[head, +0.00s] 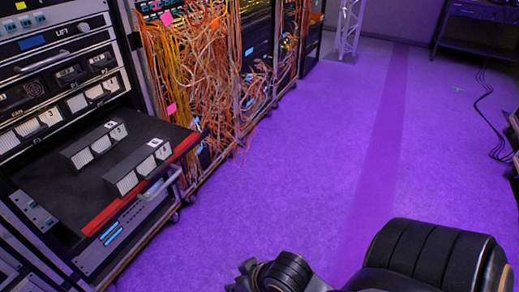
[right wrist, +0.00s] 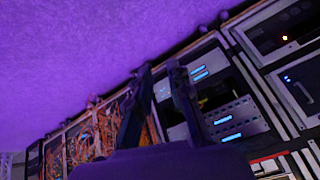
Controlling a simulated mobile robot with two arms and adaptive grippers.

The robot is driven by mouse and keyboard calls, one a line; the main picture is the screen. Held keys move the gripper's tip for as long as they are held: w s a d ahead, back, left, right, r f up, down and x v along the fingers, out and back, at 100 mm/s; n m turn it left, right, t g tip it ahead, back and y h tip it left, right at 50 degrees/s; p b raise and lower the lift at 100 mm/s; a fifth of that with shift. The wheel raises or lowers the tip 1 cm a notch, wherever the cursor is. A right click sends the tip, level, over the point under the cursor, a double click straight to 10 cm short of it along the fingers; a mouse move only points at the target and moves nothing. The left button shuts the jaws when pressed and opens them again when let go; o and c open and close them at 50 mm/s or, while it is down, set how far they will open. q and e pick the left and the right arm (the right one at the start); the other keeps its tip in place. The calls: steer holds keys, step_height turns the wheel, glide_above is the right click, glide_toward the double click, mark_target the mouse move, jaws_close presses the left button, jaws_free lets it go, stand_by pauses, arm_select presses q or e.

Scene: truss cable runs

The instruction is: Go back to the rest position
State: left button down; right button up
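My right gripper (head: 262,274) shows at the bottom edge of the head view, beside dark rounded parts of my right arm. It is over the purple floor and apart from the racks. In the right wrist view, the two dark fingers of the right gripper (right wrist: 161,72) point up the picture, with a gap between their tips. Nothing is held between them. A rack with blue labels (right wrist: 228,120) stands behind the fingers. My left gripper is in neither view.
An equipment rack (head: 60,70) stands at left, its pulled-out tray (head: 135,138) bearing modules marked 4 and 6. Orange cables (head: 195,75) hang from the racks behind. A truss (head: 347,28) and a dark table (head: 478,14) stand far back. The purple floor (head: 310,150) is clear between.

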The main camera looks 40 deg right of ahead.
steer(key=s+d+f+n+g+h, duration=0.1)
steer(key=s+d+g, duration=0.1)
steer(key=s, duration=0.3)
steer(key=shift+s+n+g+h, duration=0.3)
steer(key=shift+s+n, duration=0.05)
steer(key=shift+n, duration=0.05)
steer(key=shift+d+f, duration=0.1)
